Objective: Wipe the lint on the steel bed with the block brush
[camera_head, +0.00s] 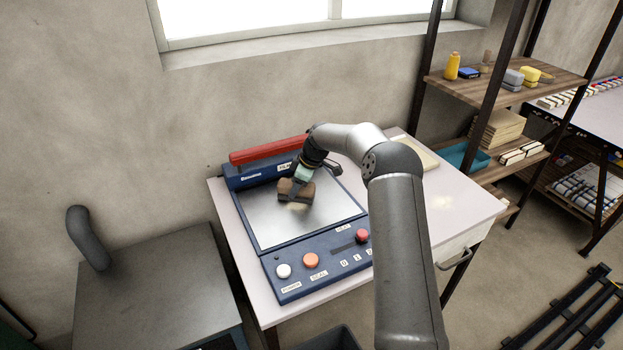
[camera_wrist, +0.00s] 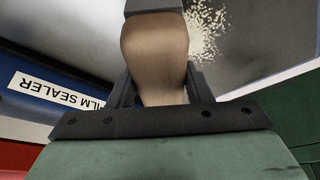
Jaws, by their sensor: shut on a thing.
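The block brush (camera_head: 297,190) is brown and held over the steel bed of the blue film sealer. My gripper (camera_head: 299,180) is shut on it; in the wrist view the brush's rounded tan body (camera_wrist: 155,55) sits between the two dark fingers (camera_wrist: 160,97). The steel bed (camera_head: 268,225) is a bright flat plate inside the sealer's blue frame. The lint (camera_head: 299,207) is a pale patch on the bed just in front of the brush; in the wrist view the lint (camera_wrist: 205,30) is a speckled patch beside the brush. I cannot tell whether the brush touches the bed.
The sealer's red bar (camera_head: 268,150) runs along its back edge. Its front panel (camera_head: 312,272) carries white, orange and red buttons. The sealer stands on a pale table (camera_head: 470,207). A shelf (camera_head: 505,85) with small goods is at right, and a grey cabinet (camera_head: 140,290) at left.

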